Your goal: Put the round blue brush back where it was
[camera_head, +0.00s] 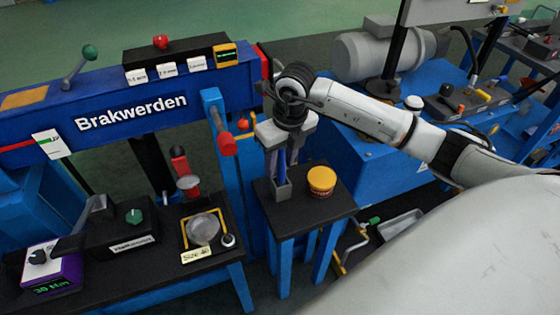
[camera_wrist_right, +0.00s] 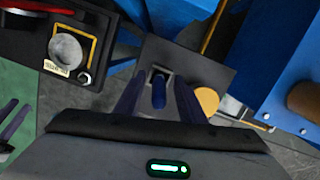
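The round blue brush (camera_head: 282,165) stands roughly upright in a small grey square holder (camera_head: 283,189) on a dark stand. The brush (camera_wrist_right: 158,94) and the holder (camera_wrist_right: 161,72) also show in the right wrist view. My right gripper (camera_head: 283,155) is above the holder, its fingers on either side of the brush. In the right wrist view, gaps show between the brush and both fingers of the right gripper (camera_wrist_right: 158,98), so it is open. The brush's lower end is hidden inside the holder. At the right wrist view's lower left edge, two separated dark prongs look like my left gripper (camera_wrist_right: 12,117).
A yellow-topped round tin (camera_head: 321,181) stands close right of the holder. A dark bench (camera_head: 150,268) with a gauge (camera_head: 203,229) and a green-knobbed box (camera_head: 125,226) is to the left. A blue beam (camera_head: 195,85) runs behind. The stand's front corner (camera_head: 290,223) is bare.

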